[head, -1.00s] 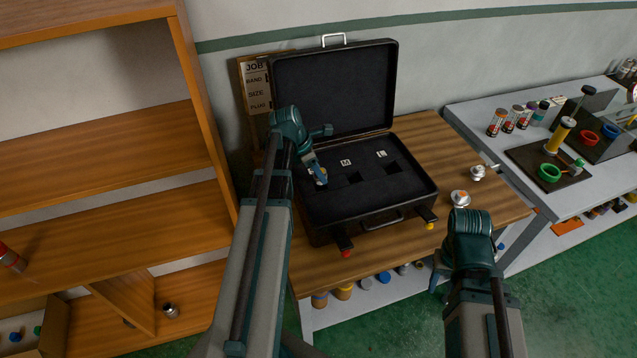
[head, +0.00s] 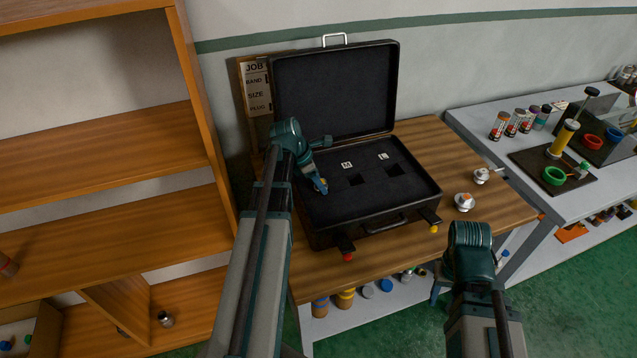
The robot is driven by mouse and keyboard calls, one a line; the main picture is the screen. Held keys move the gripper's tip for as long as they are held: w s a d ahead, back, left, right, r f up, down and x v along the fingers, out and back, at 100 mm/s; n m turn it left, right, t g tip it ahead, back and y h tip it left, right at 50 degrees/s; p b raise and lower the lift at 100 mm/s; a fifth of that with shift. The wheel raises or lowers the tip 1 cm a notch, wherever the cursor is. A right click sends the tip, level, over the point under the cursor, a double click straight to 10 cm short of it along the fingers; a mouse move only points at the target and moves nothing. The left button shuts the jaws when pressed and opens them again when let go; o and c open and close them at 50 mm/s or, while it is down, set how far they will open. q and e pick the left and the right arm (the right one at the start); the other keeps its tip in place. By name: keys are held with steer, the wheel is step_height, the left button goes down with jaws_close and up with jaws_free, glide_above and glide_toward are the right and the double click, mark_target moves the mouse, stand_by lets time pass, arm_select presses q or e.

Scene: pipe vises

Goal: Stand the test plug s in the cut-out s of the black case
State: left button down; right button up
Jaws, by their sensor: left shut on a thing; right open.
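The black case (head: 395,221) stands open on the wooden table, its lid leaning back. Two dark cut-outs show in its floor, one by the M label (head: 347,165) and one by the L label (head: 383,156). My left gripper (head: 321,187) is over the left part of the case, shut on a small test plug that the fingers mostly hide. I cannot tell whether the plug touches the case floor. Two silvery plugs, one nearer (head: 464,202) and one farther (head: 481,176), stand on the table right of the case. My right gripper (head: 437,290) is open and empty before the table's front edge, partly hidden.
A wooden shelf unit (head: 150,150) stands at the left. A job board (head: 256,95) leans behind the case. Table space is free right of the case.

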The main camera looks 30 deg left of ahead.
arm_select(q)
steer(key=shift+s+d+f, duration=0.1)
steer(key=shift+s+f, duration=0.25)
steer(key=shift+s, duration=0.05)
steer(key=shift+c, duration=1.3)
jaws_free()
steer(key=shift+d, duration=0.1)
steer(key=shift+w+r+p, duration=0.15)
steer(key=shift+r+p, duration=0.25)
steer(key=shift+p, duration=0.05)
steer(key=p+v, duration=1.1)
steer(key=v, duration=0.1)
steer(key=shift+w+a, duration=0.25)
steer(key=shift+w, duration=0.15)
steer(key=shift+d, duration=0.1)
